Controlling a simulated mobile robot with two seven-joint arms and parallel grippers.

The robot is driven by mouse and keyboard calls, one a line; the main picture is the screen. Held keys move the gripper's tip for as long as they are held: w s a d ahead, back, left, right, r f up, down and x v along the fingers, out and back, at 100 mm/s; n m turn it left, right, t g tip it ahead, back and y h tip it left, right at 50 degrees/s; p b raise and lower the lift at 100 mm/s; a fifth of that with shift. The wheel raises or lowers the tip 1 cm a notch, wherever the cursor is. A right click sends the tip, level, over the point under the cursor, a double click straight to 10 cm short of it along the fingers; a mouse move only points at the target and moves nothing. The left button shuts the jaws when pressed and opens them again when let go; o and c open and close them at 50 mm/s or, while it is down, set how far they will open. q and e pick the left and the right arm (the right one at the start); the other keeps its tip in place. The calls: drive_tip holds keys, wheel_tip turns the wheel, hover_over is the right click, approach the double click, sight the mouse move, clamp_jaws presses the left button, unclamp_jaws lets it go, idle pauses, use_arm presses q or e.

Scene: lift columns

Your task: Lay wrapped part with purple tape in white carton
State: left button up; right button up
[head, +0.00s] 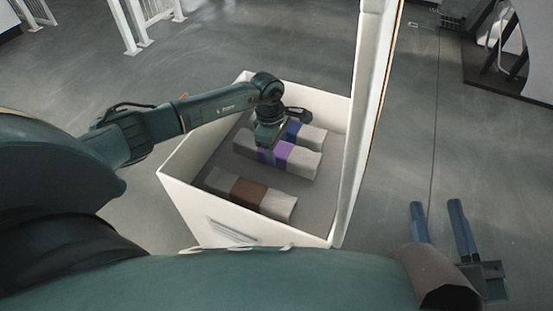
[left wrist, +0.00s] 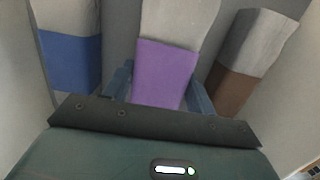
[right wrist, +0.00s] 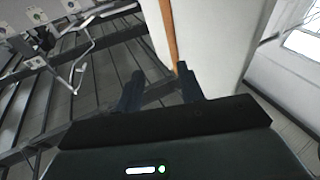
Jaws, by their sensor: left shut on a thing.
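The wrapped part with purple tape (head: 300,158) lies inside the white carton (head: 200,206), between two other wrapped parts. My left gripper (head: 268,152) reaches down into the carton and is shut on this part at its purple band. In the left wrist view the purple band (left wrist: 163,75) sits between the two fingers (left wrist: 160,90). The gap between the part and the carton floor cannot be told. My right gripper (head: 438,222) is open and empty, outside the carton at the right. It also shows in the right wrist view (right wrist: 160,92).
In the carton, a part with brown tape (head: 248,193) lies on the near side and one with blue tape (head: 312,137) on the far side. A tall white flap (head: 366,110) stands up at the carton's right. White railings (head: 130,30) stand at the back left.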

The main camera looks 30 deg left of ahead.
use_arm(q)
wheel_tip(320, 180, down, 3)
drive_tip(key=shift+f+b, duration=0.2)
drive_tip(key=shift+b, duration=0.35)
drive_tip(key=shift+f, duration=0.25)
drive_tip(key=shift+r, duration=0.1)
use_arm(e)
drive_tip(key=shift+r+t, duration=0.2)
drive_tip(key=shift+t, duration=0.1)
drive_tip(key=shift+f, duration=0.1)
use_arm(q)
drive_tip(key=o, duration=1.1)
drive_tip(key=shift+f, duration=0.2)
drive_tip(key=o, duration=0.4)
use_arm(e)
drive_tip(key=shift+w+r+y, duration=0.2)
drive_tip(key=shift+r+y, duration=0.1)
drive_tip(key=shift+r, duration=0.05)
use_arm(q)
drive_tip(key=shift+r, duration=0.1)
